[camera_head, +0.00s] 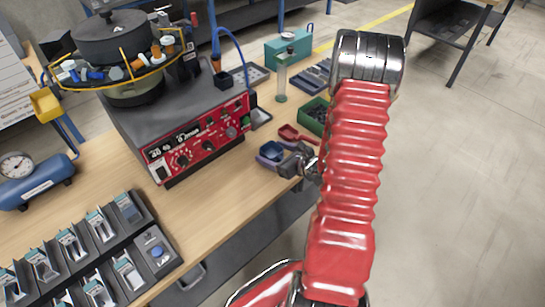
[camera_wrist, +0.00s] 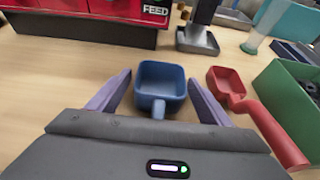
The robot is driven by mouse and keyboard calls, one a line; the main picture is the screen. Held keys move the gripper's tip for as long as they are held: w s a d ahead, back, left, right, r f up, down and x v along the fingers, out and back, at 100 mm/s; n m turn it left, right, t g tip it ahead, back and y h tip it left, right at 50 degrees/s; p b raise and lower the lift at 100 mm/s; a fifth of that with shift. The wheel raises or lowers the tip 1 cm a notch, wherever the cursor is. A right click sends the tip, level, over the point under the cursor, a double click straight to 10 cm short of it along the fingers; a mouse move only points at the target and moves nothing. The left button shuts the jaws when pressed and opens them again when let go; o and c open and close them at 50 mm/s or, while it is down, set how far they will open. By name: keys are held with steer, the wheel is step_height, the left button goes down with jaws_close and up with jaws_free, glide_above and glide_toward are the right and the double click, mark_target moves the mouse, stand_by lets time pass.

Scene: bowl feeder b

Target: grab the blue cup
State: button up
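The blue cup (camera_wrist: 160,82) stands on the wooden table and looks like a small squarish scoop, its short handle toward my gripper. In the wrist view my gripper (camera_wrist: 157,92) is open, with one purple finger on each side of the cup. A gap shows between each finger and the cup, so it is not clasped. In the head view the blue cup (camera_head: 271,151) sits near the table's right edge, with my gripper (camera_head: 272,156) around it. The cup's lower part is partly hidden there by the gripper.
A red scoop (camera_wrist: 228,84) lies just right of the cup, beside a green bin (camera_wrist: 290,95). The red-fronted feeder machine (camera_head: 200,140) stands behind and left. A grey stand (camera_wrist: 197,40) is behind the cup. Bare table (camera_head: 215,190) lies left of the gripper.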

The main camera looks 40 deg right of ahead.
steer(key=c, duration=1.1)
steer(key=shift+r, duration=0.1)
steer(key=shift+r, duration=4.95)
